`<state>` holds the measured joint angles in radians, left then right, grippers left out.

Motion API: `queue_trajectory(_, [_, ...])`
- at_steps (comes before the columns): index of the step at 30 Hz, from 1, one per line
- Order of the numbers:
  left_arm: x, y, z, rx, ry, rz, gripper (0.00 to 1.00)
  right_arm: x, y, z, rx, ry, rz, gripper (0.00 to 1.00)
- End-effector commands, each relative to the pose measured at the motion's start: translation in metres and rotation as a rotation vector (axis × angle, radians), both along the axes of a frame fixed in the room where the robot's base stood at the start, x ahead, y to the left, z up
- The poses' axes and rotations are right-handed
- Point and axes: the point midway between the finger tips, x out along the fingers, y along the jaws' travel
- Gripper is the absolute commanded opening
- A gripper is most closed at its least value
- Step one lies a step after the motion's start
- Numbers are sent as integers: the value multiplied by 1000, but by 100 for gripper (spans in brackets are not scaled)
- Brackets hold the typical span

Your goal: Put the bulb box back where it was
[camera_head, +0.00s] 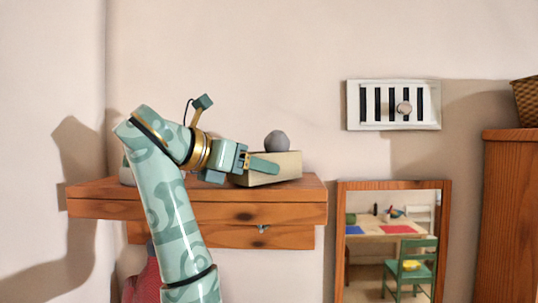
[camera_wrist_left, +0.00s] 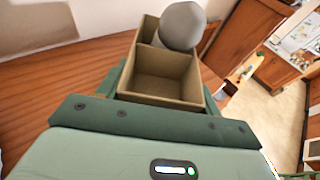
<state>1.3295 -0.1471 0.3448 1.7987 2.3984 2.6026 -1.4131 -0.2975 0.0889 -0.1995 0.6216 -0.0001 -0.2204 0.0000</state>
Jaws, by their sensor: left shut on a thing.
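The bulb box (camera_head: 285,170) is a beige open box at the right part of the wooden wall shelf (camera_head: 290,207). In the left wrist view the box (camera_wrist_left: 165,88) shows an empty near compartment, and the ball (camera_wrist_left: 182,26) sits at the far one. My left gripper (camera_head: 262,166) is shut on the box, with its green fingers along the sides. I cannot tell whether the box's underside touches the shelf or hangs just above it. My right gripper is not in view.
A pale object (camera_head: 126,175) is partly hidden behind my left arm. A slatted white vent (camera_head: 433,117) is on the wall, above a wood-framed mirror (camera_head: 444,240). A wooden cabinet (camera_head: 510,210) with a basket (camera_head: 526,102) stands at right.

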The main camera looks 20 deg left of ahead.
Motion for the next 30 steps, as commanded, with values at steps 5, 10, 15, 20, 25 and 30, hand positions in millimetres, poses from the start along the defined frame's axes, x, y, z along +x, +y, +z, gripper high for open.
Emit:
queue_trajectory(5, [-9,-8,0,5,-6,-1,43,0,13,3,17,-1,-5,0])
queue_trajectory(10, [-16,-11,1,9,-11,-2,43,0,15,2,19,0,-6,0])
queue_trajectory(15, [-17,-8,-2,8,-12,0,82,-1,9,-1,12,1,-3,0])
queue_trajectory(20, [-17,-6,-1,7,-12,1,87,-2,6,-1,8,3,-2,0])
queue_trajectory(25, [-15,-7,0,6,-10,0,87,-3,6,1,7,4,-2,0])
queue_trajectory(30, [-29,3,5,10,-16,6,87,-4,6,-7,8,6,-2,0])
